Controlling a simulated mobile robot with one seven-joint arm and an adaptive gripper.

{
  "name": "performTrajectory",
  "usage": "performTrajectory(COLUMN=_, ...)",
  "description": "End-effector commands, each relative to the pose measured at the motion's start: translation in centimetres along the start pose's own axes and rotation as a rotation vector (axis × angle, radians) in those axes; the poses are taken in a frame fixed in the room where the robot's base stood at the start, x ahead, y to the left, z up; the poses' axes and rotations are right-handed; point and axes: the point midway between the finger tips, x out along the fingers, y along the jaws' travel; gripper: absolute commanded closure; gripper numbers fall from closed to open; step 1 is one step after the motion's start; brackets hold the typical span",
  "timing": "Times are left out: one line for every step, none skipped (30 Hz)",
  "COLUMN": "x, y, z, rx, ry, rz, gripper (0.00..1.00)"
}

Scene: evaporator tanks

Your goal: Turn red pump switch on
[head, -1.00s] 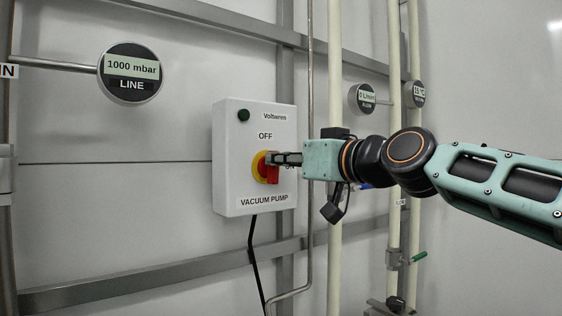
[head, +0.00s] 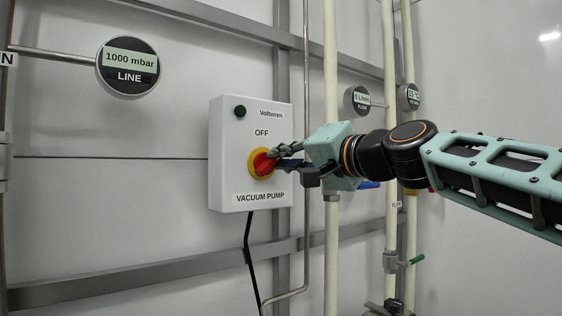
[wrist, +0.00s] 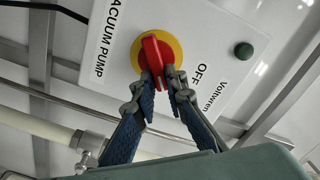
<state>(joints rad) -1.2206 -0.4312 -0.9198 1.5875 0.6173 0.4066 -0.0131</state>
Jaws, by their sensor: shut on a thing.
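The red pump switch (head: 264,163) is a red handle on a round yellow plate, on the front of the white vacuum pump box (head: 228,180). OFF is printed above it; the ON label is hidden behind my gripper in the head view. The handle stands tilted, between upright and level, in the head view. My gripper (head: 276,156) reaches in from the right and is shut on the red handle. In the wrist view, the two fingertips (wrist: 164,80) hold the lower end of the red handle (wrist: 154,55) between them.
A dark green lamp (head: 240,111) sits at the box's top left. A round gauge (head: 129,66) left of the box reads 1000 mbar. Cream vertical pipes (head: 331,70) stand close to my gripper on the right. A black cable (head: 249,245) hangs below the box.

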Motion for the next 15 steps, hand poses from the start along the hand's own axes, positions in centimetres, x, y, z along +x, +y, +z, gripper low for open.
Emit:
performTrajectory(x=-0.01, y=0.25, z=0.06, rx=0.042, ry=0.0, rz=0.003, gripper=1.0)
performTrajectory(x=0.0, y=0.28, z=0.07, rx=0.071, ry=0.0, rz=0.002, gripper=1.0)
performTrajectory(x=0.01, y=0.35, z=0.08, rx=0.109, ry=0.0, rz=0.003, gripper=1.0)
performTrajectory(x=0.01, y=0.41, z=0.08, rx=0.137, ry=0.0, rz=0.003, gripper=1.0)
performTrajectory(x=0.02, y=0.45, z=0.08, rx=0.165, ry=0.0, rz=0.003, gripper=1.0)
performTrajectory(x=0.01, y=0.5, z=0.08, rx=0.203, ry=0.001, rz=0.003, gripper=1.0)
performTrajectory(x=-0.01, y=0.55, z=0.06, rx=0.231, ry=0.001, rz=0.003, gripper=1.0)
performTrajectory(x=-0.01, y=0.61, z=0.07, rx=0.259, ry=0.001, rz=0.003, gripper=1.0)
performTrajectory(x=0.0, y=0.64, z=0.12, rx=0.295, ry=0.0, rz=0.003, gripper=1.0)
performTrajectory(x=0.01, y=0.71, z=0.12, rx=0.32, ry=0.0, rz=0.003, gripper=1.0)
performTrajectory(x=0.0, y=0.76, z=0.12, rx=0.346, ry=0.001, rz=0.003, gripper=1.0)
performTrajectory(x=0.01, y=0.8, z=0.15, rx=0.378, ry=0.001, rz=0.003, gripper=1.0)
performTrajectory(x=0.0, y=0.83, z=0.14, rx=0.404, ry=0.001, rz=0.003, gripper=1.0)
performTrajectory(x=-0.02, y=0.87, z=0.14, rx=0.425, ry=0.001, rz=0.003, gripper=1.0)
performTrajectory(x=0.0, y=0.89, z=0.19, rx=0.455, ry=0.001, rz=0.003, gripper=1.0)
